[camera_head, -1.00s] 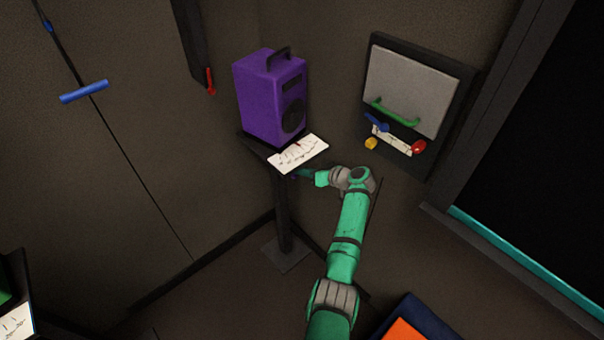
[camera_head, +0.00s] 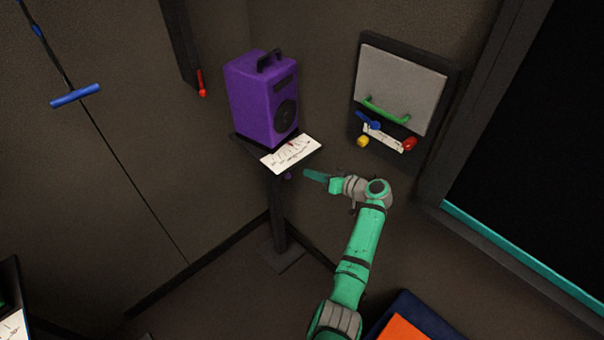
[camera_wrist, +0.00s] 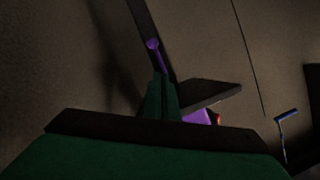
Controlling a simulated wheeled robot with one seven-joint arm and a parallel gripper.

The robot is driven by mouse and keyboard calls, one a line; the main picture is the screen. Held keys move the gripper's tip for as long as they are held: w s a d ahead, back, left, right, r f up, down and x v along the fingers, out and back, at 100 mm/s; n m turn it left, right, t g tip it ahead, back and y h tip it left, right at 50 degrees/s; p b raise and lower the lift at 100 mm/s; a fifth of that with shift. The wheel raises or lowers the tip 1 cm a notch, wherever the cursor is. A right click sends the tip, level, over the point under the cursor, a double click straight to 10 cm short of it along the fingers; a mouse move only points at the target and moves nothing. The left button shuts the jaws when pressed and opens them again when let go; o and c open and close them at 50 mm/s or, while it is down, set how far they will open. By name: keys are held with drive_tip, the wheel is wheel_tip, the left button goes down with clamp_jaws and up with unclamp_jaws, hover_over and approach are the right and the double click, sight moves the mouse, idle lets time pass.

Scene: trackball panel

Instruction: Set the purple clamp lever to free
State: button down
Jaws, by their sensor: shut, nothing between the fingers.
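The purple clamp lever (camera_head: 288,176) shows as a small dark purple knob just under the stand's top in the head view. In the wrist view the lever (camera_wrist: 155,50) is a thin purple handle with a rounded end, against the dark post. Its lower part is hidden behind my fingers. My gripper (camera_head: 307,174) is shut and empty, a little to the right of the lever with a small gap in the head view. Its green fingers (camera_wrist: 162,95) are together in the wrist view. I cannot tell the lever's setting.
A purple speaker (camera_head: 262,103) stands on the stand above a white scale card (camera_head: 291,153). A wall panel (camera_head: 402,85) with a green handle and coloured knobs is to the right. An orange-topped box (camera_head: 408,330) is on the floor near my arm.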

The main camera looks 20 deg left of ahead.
wheel_tip(320, 180, down, 5)
drive_tip(key=s+d+m+t+y, duration=0.1)
drive_tip(key=d+m+t, duration=0.2)
drive_tip(key=m+t, duration=0.65)
drive_tip(key=w+a+m+g, duration=0.1)
drive_tip(key=w+a, duration=0.3)
drive_tip(key=a, duration=0.7)
drive_tip(key=shift+a+f+m+g, duration=0.15)
drive_tip(key=shift+f+m+g, duration=0.1)
drive_tip(key=shift+m+g, duration=0.15)
